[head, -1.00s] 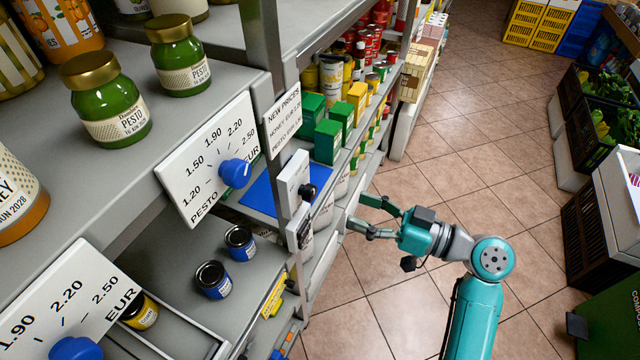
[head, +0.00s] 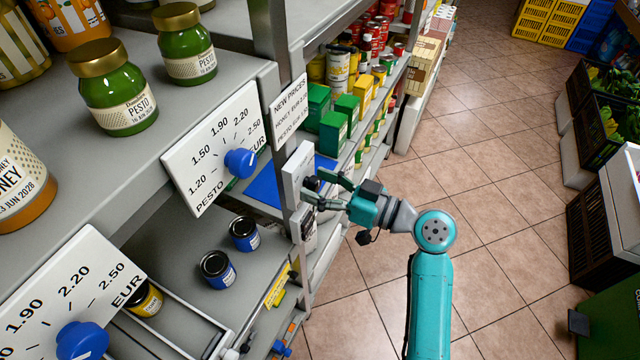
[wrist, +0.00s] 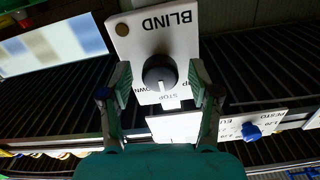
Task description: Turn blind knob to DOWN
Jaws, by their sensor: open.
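The blind knob (wrist: 160,72) is round and black with a white pointer line. It sits on a white plate (wrist: 182,22) that reads BLIND, upside down in the wrist view. Its line points at the word STOP; DOWN is printed to the left of that in the picture, and a partly covered UP to the right. In the head view the plate (head: 296,174) is on the shelf post, with the knob partly hidden by my fingers. My gripper (head: 315,187) is open, its fingers either side of the knob in the wrist view, with gaps visible.
Price boards with blue knobs (head: 240,163) (head: 82,341) hang on the shelf edge to the left. A NEW PRICES sign (head: 290,110) is above the plate. Pesto jars (head: 112,90) stand on the upper shelf.

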